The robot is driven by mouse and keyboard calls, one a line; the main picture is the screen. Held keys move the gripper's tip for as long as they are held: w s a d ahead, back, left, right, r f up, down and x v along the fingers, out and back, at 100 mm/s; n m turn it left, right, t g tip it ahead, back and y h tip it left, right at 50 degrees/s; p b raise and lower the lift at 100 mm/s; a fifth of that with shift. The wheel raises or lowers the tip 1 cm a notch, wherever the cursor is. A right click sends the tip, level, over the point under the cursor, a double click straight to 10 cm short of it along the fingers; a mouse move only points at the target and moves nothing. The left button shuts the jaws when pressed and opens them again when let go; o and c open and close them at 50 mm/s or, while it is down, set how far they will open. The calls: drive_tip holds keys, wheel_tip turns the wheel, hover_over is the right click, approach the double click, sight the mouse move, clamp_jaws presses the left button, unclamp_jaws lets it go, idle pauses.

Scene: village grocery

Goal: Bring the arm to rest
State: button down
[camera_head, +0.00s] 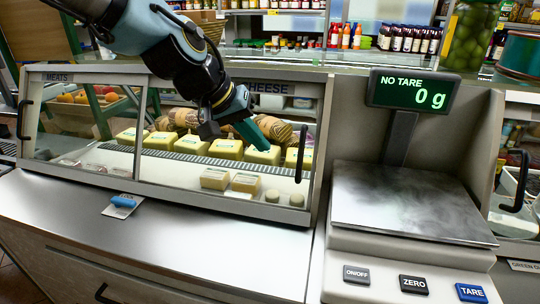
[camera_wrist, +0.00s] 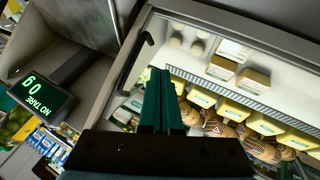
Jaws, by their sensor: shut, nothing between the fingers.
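My gripper (camera_head: 252,134) is at the end of my arm, which reaches in from the top left of the head view. It is in front of the right part of the cheese display case (camera_head: 170,200), over its opening or glass; I cannot tell how deep it is. The green fingers also show in the wrist view (camera_wrist: 161,75), pressed together with nothing between them. Yellow cheese blocks (camera_head: 226,149) stand in a row behind and beside the fingers. Smaller cheese pieces (camera_head: 214,179) lie at the front of the case.
A scale with a bare metal plate (camera_head: 410,200) stands right of the case; its display (camera_head: 413,90) reads 0 g. A black case handle (camera_head: 301,154) is close to the gripper's right. A blue-handled item (camera_head: 123,201) lies on the otherwise clear counter (camera_head: 200,240).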

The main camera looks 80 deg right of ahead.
drive_tip(key=b+v, duration=0.1)
drive_tip(key=v, duration=0.4)
drive_tip(key=shift+w+a+r, duration=0.2)
drive_tip(key=shift+w+r, duration=0.05)
